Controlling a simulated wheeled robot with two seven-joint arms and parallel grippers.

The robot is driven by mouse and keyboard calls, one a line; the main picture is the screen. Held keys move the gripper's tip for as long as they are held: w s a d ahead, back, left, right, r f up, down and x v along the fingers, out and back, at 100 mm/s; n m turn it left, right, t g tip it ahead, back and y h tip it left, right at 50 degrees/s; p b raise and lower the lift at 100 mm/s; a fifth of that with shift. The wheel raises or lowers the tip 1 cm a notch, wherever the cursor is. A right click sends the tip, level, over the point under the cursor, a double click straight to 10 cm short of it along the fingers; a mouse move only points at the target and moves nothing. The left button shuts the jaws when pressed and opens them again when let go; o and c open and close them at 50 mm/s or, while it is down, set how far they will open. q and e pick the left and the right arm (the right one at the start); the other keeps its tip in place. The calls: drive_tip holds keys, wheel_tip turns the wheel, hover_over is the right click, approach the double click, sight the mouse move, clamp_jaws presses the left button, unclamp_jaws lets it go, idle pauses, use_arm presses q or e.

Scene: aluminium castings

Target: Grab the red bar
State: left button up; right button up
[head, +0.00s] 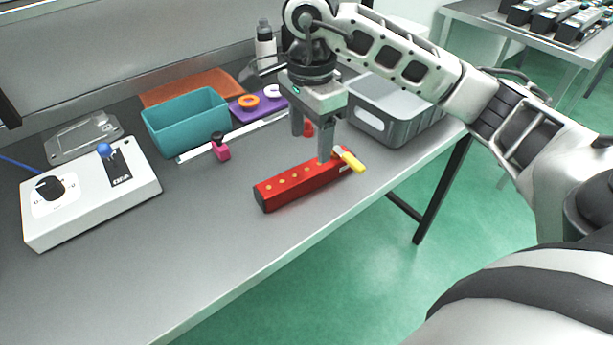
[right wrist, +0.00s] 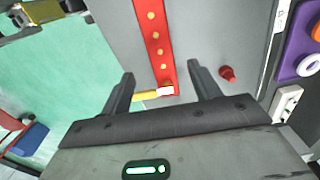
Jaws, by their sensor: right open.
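The red bar (head: 290,188) lies on the grey bench near its front edge, with a row of yellow dots along its top. Its right end carries a white label and a yellow piece (head: 351,159). My right gripper (head: 311,148) points down, open and empty, at the bar's right end. In the right wrist view the end of the bar (right wrist: 157,50) shows between the two open fingers (right wrist: 161,75). I cannot tell how far the fingertips are above the bench. My left gripper is not in view.
A small red knob (right wrist: 228,73) stands beside one finger. A grey bin (head: 399,125) is behind right, a teal bin (head: 186,122) behind left. A pink-and-black piece (head: 220,150) and a white control box (head: 90,205) are to the left.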

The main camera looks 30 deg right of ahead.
sight(308, 169)
drive_tip(key=f, duration=0.2)
drive_tip(key=f+p, duration=0.1)
drive_tip(key=f, duration=0.4)
drive_tip(key=shift+a+f, duration=0.25)
drive_tip(key=shift+f, duration=0.05)
drive_tip(key=shift+c, duration=0.3)
drive_tip(key=c, duration=1.1)
drive_tip(key=shift+c, duration=0.2)
drive_tip(key=shift+r, duration=0.15)
